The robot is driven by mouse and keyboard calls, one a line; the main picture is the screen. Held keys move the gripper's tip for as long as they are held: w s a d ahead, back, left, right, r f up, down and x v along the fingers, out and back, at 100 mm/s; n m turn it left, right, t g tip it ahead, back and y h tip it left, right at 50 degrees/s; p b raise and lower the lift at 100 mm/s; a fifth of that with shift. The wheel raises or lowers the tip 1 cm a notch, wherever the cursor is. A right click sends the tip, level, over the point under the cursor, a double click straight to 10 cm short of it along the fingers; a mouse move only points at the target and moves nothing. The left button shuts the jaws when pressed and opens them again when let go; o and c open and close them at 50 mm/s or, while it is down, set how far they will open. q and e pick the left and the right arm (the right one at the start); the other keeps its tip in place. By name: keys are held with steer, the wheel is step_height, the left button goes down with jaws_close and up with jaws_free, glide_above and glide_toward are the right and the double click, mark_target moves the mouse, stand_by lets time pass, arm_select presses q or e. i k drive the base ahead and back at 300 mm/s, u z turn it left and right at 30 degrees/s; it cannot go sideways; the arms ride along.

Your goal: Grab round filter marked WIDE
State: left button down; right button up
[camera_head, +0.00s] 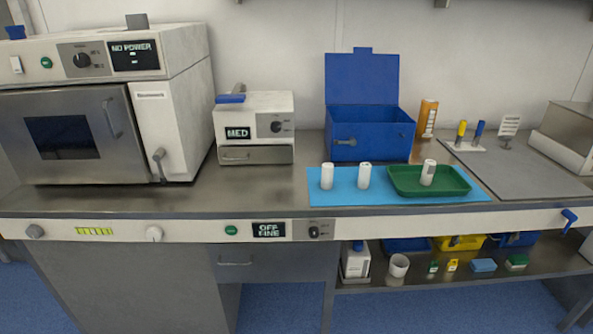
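Several small white cylinders stand near the front of the bench, and any of them may be the round filter. One white cylinder (327,176) stands upright on a light blue mat (318,194). A second white cylinder (364,176) stands just right of it on the mat. A third white cylinder (428,173) with a grey patch stands in a green tray (460,188) on the mat's right part. The markings are too small to read, so I cannot tell which says WIDE. Neither of my grippers is in view.
An open blue box (370,133) stands behind the mat, with an orange bottle (427,118) beside it. A small MED machine (254,127) and a large oven (105,110) stand left. A lower shelf (400,284) holds small items. Bench left of the mat is clear.

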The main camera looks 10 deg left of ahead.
mark_target(327, 168)
steer(key=u, duration=0.55)
steer(key=i, duration=0.95)
steer(key=u, duration=0.1)
